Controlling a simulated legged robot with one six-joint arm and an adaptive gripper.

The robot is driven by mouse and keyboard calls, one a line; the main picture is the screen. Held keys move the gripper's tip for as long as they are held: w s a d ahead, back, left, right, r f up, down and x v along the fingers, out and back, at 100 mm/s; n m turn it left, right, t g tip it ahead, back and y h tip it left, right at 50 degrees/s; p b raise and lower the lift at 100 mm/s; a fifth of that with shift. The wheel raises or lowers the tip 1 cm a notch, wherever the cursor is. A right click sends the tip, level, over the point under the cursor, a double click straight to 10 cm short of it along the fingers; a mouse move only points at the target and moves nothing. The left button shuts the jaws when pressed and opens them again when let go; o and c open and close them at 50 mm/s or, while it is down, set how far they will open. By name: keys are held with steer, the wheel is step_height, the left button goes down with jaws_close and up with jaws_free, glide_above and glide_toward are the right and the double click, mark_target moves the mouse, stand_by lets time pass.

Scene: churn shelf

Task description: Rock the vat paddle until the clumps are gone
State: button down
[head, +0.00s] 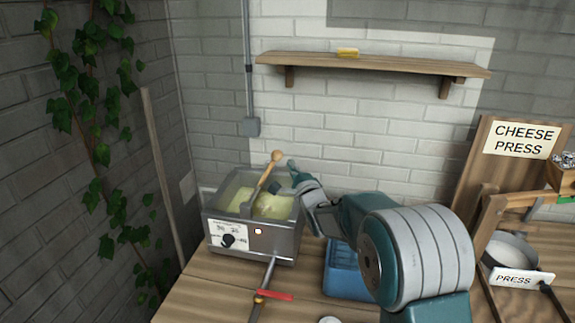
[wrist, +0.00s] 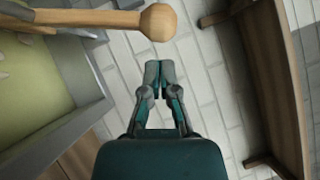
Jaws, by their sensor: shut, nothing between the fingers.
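The vat (head: 255,235) is a grey metal box with a dial and a label on its front, standing on the wooden table. Yellowish-green lumpy contents (head: 272,206) show inside it. The wooden paddle (head: 262,182) leans in the vat, its round knob end up and to the right. In the wrist view the paddle knob (wrist: 158,22) is at the top, just ahead and left of my gripper (wrist: 159,68). My gripper is shut and empty, its fingertips together and apart from the knob. In the head view my gripper (head: 292,166) is at the vat's right side, close to the knob.
A blue bin (head: 345,272) stands right of the vat. The cheese press (head: 510,215) is at the right.

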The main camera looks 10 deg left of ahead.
steer(key=shift+w+a+r, duration=0.2)
steer(key=shift+a, duration=0.45)
steer(key=shift+r, duration=0.1)
